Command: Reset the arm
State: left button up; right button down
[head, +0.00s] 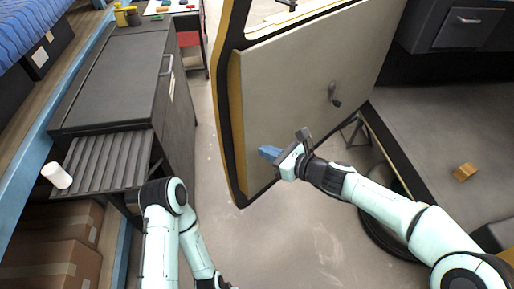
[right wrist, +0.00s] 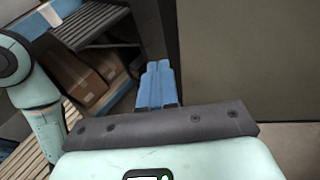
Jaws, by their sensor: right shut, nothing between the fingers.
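My right gripper (head: 268,152) is in the middle of the head view, in front of the open door panel (head: 300,90). Its blue fingers point left and are closed together with nothing between them. In the right wrist view, the same blue fingers (right wrist: 155,84) lie side by side. My left arm hangs low at the bottom left of the head view, and its gripper is not clearly visible.
A dark cabinet (head: 110,85) with a slatted shelf (head: 105,160) stands at the left, with a white cup (head: 56,175) on the shelf's edge. Cardboard boxes (head: 50,240) are below. A wooden block (head: 464,172) lies at the right. Floor between cabinet and door is clear.

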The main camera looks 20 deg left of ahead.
jog(key=s+d+f+n+g+h+p, duration=0.1)
jog(key=s+d+f+n+h, duration=0.15)
jog(key=d+f, duration=0.45)
jog(key=s+d+f+n+g+h, duration=0.1)
jog(key=s+d+f+n+h, duration=0.2)
jog(key=f, duration=0.9)
jog(key=s+d+f+n+g+h+p, duration=0.15)
jog(key=s+d+f, duration=0.3)
jog(key=f, duration=0.45)
pick_arm(q)
jog(key=r, duration=0.1)
jog(key=w+r, duration=0.1)
jog(key=r+p, duration=0.1)
jog(key=r, duration=0.1)
jog(key=shift+w, duration=0.35)
pick_arm(e)
jog(key=s+d+f+n+g+h, duration=0.1)
jog(key=s+d+f+n, duration=0.2)
jog(key=s, duration=0.4)
jog(key=s+d+f+n+g+h, duration=0.1)
jog(key=s+d+f+n, duration=0.2)
jog(key=s, duration=0.5)
jog(key=s+d+f+n+g+h, duration=0.1)
jog(key=s+d+f+n, duration=0.2)
jog(key=s+f+n, duration=0.2)
jog(key=shift+s+d, duration=0.25)
jog(key=shift+s, duration=0.9)
